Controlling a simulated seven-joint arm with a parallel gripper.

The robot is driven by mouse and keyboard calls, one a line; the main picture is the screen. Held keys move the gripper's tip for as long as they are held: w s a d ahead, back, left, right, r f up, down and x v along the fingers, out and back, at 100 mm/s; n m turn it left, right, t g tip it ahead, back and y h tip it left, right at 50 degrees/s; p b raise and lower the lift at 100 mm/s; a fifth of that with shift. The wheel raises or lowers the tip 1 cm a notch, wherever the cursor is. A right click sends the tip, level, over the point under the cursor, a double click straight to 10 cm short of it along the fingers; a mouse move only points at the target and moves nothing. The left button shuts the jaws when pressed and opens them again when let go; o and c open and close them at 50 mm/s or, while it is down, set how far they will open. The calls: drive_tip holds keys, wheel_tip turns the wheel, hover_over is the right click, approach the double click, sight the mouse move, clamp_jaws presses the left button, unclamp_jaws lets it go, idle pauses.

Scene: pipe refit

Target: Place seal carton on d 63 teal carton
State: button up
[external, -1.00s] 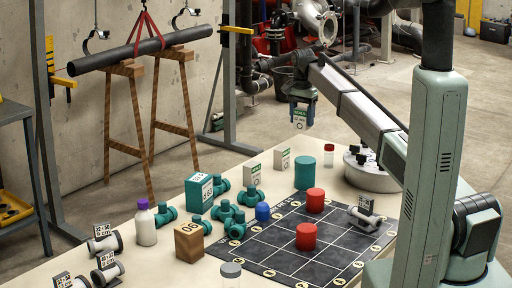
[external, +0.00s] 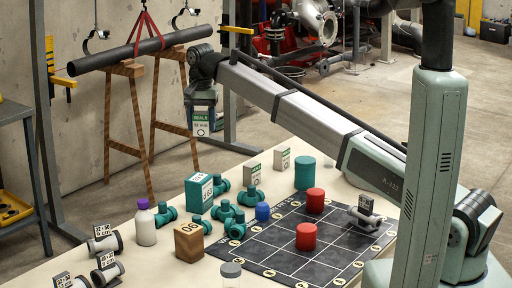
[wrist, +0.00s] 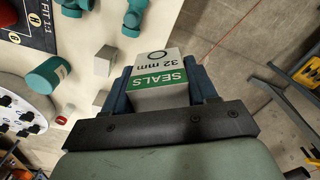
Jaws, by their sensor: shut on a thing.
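My gripper (external: 201,108) is shut on a small white and green seal carton (external: 201,124) and holds it upright in the air, above and behind the teal carton. The seal carton also shows between the fingers in the wrist view (wrist: 158,74), with "SEALS 32 mm" on its face. The d 63 teal carton (external: 198,194) stands on the table at centre left, with a white label on its front and top. Its top is bare. It cannot be made out for sure in the wrist view.
Two more seal cartons (external: 281,160) (external: 252,173) stand at the back table edge. Teal fittings (external: 234,226) lie around the teal carton. A teal cylinder (external: 304,174) stands farther right.

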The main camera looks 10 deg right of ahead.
drive_tip(key=s+a+r, duration=0.2)
drive_tip(key=s+a, duration=0.3)
drive_tip(key=s, duration=0.4)
drive_tip(key=m, duration=0.6)
hover_over(198, 177)
drive_tip(key=shift+s+f, duration=0.1)
drive_tip(key=shift+f, duration=4.55)
drive_tip(key=shift+f, duration=0.15)
drive_tip(key=o, duration=1.1)
drive_tip(key=shift+c, duration=0.2)
wheel_tip(198, 177, up, 12)
drive_tip(key=shift+r, duration=0.2)
